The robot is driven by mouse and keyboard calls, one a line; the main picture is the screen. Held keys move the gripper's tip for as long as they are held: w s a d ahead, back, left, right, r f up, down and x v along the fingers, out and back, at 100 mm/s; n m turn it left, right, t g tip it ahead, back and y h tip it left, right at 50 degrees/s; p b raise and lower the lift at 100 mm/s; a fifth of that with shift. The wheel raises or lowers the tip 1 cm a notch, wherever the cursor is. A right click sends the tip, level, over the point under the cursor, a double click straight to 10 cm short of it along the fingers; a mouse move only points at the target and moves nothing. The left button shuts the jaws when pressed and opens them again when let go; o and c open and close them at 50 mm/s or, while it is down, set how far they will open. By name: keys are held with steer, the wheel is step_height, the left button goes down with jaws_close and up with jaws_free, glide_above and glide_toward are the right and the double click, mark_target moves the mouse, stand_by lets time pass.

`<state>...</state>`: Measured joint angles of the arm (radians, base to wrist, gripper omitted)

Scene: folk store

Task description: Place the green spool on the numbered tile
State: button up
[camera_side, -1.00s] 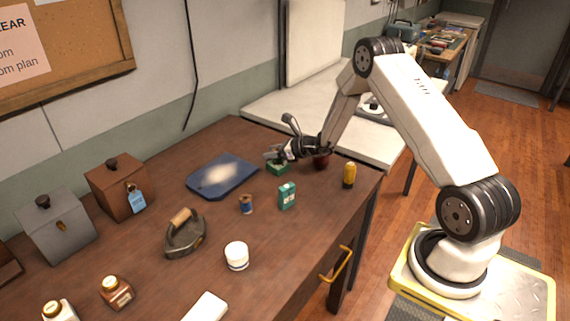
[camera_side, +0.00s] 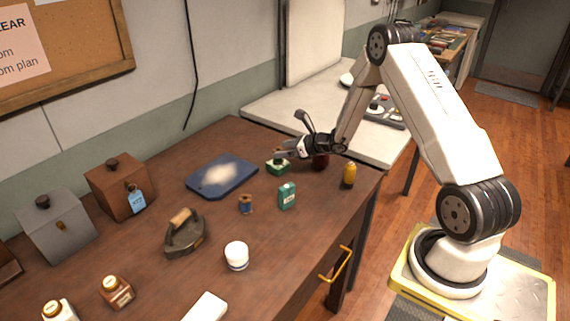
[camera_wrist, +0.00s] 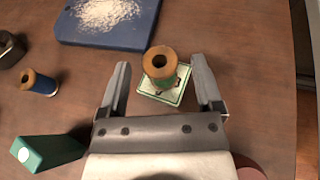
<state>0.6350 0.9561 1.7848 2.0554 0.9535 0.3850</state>
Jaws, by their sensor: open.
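The green spool (camera_wrist: 163,82), with a wooden top, stands upright on the numbered tile (camera_wrist: 181,94), a pale square with a green border, in the wrist view. The spool covers much of the tile's face, so I cannot read its number. In the side view the tile (camera_side: 277,169) sits near the back right of the table, with the spool partly hidden by my gripper. My gripper (camera_wrist: 162,88) is open. Its fingers lie left and right of the spool with gaps on both sides, apart from it.
A blue spool (camera_side: 246,204), green box (camera_side: 287,196) and yellow bottle (camera_side: 349,177) stand nearby. A dark red object (camera_side: 321,161) is close beneath my wrist. A blue board (camera_side: 204,187) with pale powder lies left of the tile. Bare table surrounds these.

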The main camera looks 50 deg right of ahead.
steer(key=v, duration=0.7)
steer(key=shift+s, duration=0.4)
steer(key=shift+r, duration=0.15)
steer(key=s+a+r+n+g+y, duration=0.1)
steer(key=s+a+n+g+y, duration=0.1)
steer(key=a+n+g, duration=0.35)
steer(key=s+a+n+g+y, duration=0.25)
steer(key=a+n, duration=0.35)
steer(key=a, duration=0.4)
steer(key=s+a+r+n+g+h, duration=0.1)
steer(key=s+a+n+h, duration=0.3)
steer(key=n, duration=0.6)
steer(key=s+a+r+n+g+h, duration=0.1)
steer(key=s+a+r+n+h, duration=0.2)
steer(key=s+n, duration=0.4)
steer(key=n+h, duration=0.1)
steer(key=n, duration=0.3)
steer(key=shift+a+r, duration=0.35)
steer(key=shift+r, duration=0.05)
